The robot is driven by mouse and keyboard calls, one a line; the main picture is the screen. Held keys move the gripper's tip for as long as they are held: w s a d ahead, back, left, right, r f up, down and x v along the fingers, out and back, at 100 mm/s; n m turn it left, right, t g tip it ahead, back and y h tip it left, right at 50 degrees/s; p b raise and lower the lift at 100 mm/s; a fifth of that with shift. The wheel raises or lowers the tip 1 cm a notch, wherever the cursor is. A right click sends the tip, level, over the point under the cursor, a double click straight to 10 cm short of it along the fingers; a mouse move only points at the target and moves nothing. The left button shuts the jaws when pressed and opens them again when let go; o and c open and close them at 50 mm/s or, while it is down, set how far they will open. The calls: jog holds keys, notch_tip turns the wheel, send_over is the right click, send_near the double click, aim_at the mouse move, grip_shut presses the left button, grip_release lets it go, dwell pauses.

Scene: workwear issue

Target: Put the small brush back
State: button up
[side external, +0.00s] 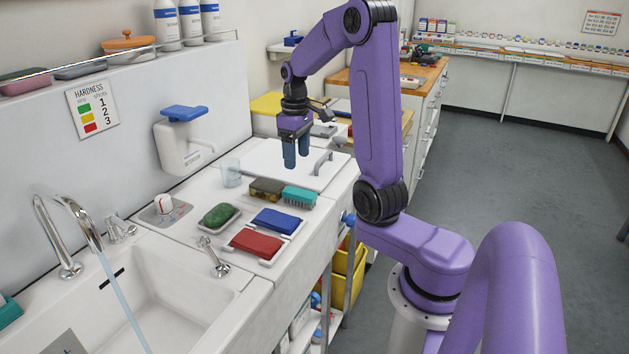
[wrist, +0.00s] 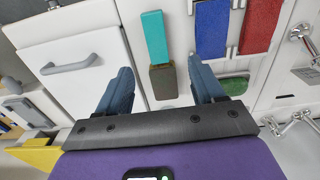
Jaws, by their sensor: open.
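The small brush (side external: 300,196) has a teal back and short bristles. It lies on the white counter beside a brown-and-yellow sponge (side external: 266,189). In the wrist view the brush (wrist: 155,38) shows as a teal bar just above the sponge (wrist: 163,82). My gripper (side external: 296,156) is open and empty, pointing down above the white lid panel, behind the brush. In the wrist view its two blue fingers (wrist: 164,76) stand apart, with the sponge showing between them and the brush farther up. I cannot tell which spot is the brush's own place.
A blue pad (side external: 277,221) and a red pad (side external: 256,243) lie in white holders; a green scourer (side external: 219,214) lies in a dish. A clear cup (side external: 231,172) stands near the wall. A raised handle (side external: 321,162) is close to my gripper. The sink (side external: 170,300) has a running tap.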

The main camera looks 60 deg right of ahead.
jog(key=s+a+n, duration=0.2)
jog(key=a+n, duration=0.1)
jog(key=a, duration=0.6)
jog(key=s+a+n, duration=0.2)
jog(key=a+n, duration=0.1)
jog(key=a, duration=0.7)
jog(key=s+a+n, duration=0.3)
jog(key=s, duration=0.6)
jog(key=s+a+f+n, duration=0.1)
jog(key=s+a+n, duration=0.1)
jog(key=s, duration=0.7)
jog(key=shift+a+n, duration=0.4)
jog(key=shift+n, duration=0.3)
